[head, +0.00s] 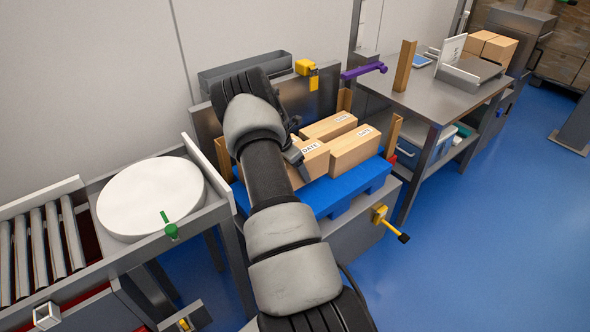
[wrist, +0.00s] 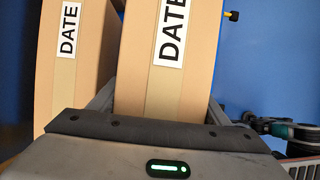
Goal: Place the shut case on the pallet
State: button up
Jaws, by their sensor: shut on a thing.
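The blue pallet (head: 347,193) is on a grey stand in the middle of the head view, with several tan cases on it. My gripper (head: 294,154) is over the pallet's left part, mostly hidden behind my arm. In the wrist view my gripper (wrist: 160,108) is shut on a tan case (wrist: 140,65) with a DATE label, one finger on each side. That held case (head: 315,163) looks closed on top. Another DATE case (wrist: 90,85) stands close on its left in the wrist view. I cannot tell whether the held case touches the pallet.
A case (head: 354,150) sits at the pallet's right and another (head: 328,127) behind. Brown corner posts (head: 391,136) rise at the pallet. A yellow-and-black handle (head: 388,220) sticks out from the stand. A white round turntable (head: 150,197) and roller conveyor (head: 40,245) are left, a grey workbench (head: 415,97) right.

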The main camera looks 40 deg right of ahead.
jog(key=shift+w+d+f+b, duration=0.1)
jog(key=shift+f+b, duration=0.2)
jog(key=shift+f, duration=1.05)
jog(key=shift+d+f+b, duration=0.1)
jog(key=shift+f+b, duration=0.15)
jog(key=shift+f, duration=1.1)
jog(key=shift+f, duration=0.1)
jog(key=o, duration=2.1)
jog(key=shift+a+f, duration=0.1)
jog(key=shift+a, duration=0.05)
